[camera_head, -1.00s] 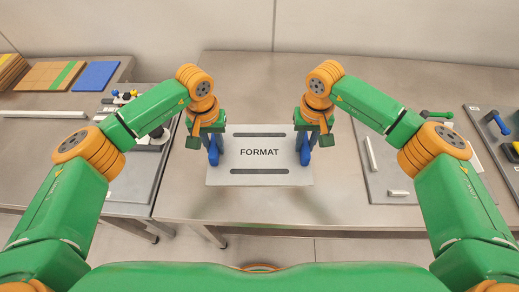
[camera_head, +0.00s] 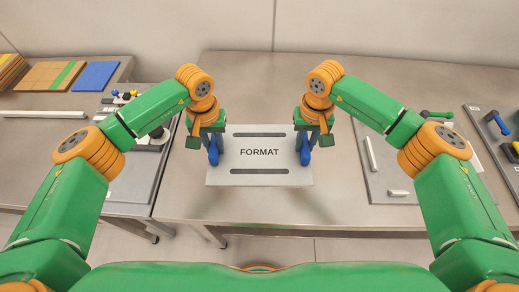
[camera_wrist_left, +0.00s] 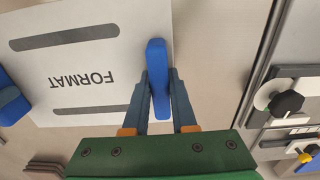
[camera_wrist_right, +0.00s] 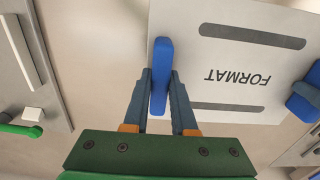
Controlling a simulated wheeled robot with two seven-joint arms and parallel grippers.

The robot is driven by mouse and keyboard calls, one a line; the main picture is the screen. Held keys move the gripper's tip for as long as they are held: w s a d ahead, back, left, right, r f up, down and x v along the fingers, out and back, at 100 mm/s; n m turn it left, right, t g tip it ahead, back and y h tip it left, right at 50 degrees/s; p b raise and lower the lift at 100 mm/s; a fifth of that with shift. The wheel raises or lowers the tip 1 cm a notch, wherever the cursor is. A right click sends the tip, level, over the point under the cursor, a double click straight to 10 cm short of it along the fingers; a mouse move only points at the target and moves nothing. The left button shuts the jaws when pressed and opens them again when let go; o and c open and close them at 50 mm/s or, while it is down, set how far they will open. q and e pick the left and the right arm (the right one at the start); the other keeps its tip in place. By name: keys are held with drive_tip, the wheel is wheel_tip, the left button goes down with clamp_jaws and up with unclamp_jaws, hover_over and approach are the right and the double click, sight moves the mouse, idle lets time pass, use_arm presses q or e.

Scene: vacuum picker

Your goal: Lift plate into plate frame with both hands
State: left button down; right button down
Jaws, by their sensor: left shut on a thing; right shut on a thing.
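The white plate (camera_head: 259,174) marked FORMAT has two dark slots and a blue handle at each side. It appears level in front of me over the middle steel table; I cannot tell whether it touches the top. My left gripper (camera_head: 212,139) is shut on the left blue handle (camera_head: 213,157), which stands between its fingers in the left wrist view (camera_wrist_left: 158,55). My right gripper (camera_head: 306,139) is shut on the right blue handle (camera_head: 305,157), also between its fingers in the right wrist view (camera_wrist_right: 162,55). I cannot make out a plate frame for certain.
The middle table (camera_head: 260,215) is bare around the plate. To its right lies a grey board (camera_head: 385,183) with pale bars and a green handle (camera_head: 437,114). To the left are a panel with knobs (camera_head: 125,97), wooden boards and a blue sheet (camera_head: 96,76).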

use_arm(q)
drive_tip(key=shift+r, duration=0.1)
idle(0.5)
